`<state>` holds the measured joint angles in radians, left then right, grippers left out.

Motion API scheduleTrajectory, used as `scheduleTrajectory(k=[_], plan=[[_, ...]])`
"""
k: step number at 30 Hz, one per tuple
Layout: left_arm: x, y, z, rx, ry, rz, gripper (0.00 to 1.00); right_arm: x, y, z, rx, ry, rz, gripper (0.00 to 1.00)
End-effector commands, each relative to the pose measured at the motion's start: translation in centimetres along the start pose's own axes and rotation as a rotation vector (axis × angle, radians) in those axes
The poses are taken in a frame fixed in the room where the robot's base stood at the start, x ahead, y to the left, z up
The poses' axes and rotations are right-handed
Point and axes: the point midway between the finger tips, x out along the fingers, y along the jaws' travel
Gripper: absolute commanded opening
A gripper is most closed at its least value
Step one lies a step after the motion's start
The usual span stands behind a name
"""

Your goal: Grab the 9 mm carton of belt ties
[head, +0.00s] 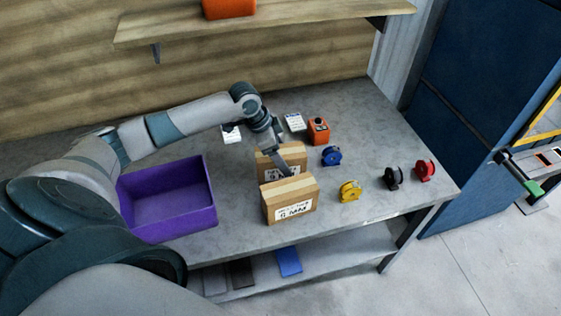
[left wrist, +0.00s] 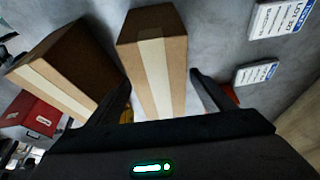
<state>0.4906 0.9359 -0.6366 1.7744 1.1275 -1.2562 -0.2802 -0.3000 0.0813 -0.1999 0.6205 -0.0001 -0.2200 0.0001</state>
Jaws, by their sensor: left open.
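Two brown taped cartons with white labels stand on the grey bench. I cannot read either label well enough to tell which is the 9 mm one. The front carton (head: 290,198) also shows at the left of the left wrist view (left wrist: 65,70). The back carton (head: 293,155) stands close behind it, partly hidden by my left gripper (head: 283,166). In the left wrist view the back carton (left wrist: 155,62) lies between the two open fingers of my left gripper (left wrist: 155,88), with a gap visible on the right. My right gripper is not in view.
A purple bin (head: 165,200) sits left of the cartons. Yellow (head: 349,191), blue (head: 331,155), black (head: 393,178) and red (head: 425,170) spools stand to the right. An orange device (head: 318,131) and white cards (head: 294,122) lie behind. A shelf (head: 270,24) runs above the bench.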

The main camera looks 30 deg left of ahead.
Motion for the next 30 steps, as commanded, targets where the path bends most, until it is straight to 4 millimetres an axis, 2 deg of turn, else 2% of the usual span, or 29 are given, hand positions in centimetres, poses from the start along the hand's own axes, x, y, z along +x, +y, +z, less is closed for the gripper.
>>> scheduleTrajectory(k=[2,9,30], plan=[[0.8,0.0,-0.1,-0.002,0.0,0.004,0.75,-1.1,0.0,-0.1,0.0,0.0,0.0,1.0],[3.0,-0.1,0.0,0.0,0.0,0.001,0.75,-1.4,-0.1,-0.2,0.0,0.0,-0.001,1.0],[3.2,-0.1,0.1,0.0,0.0,0.0,0.75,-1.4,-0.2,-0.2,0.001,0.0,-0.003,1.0]])
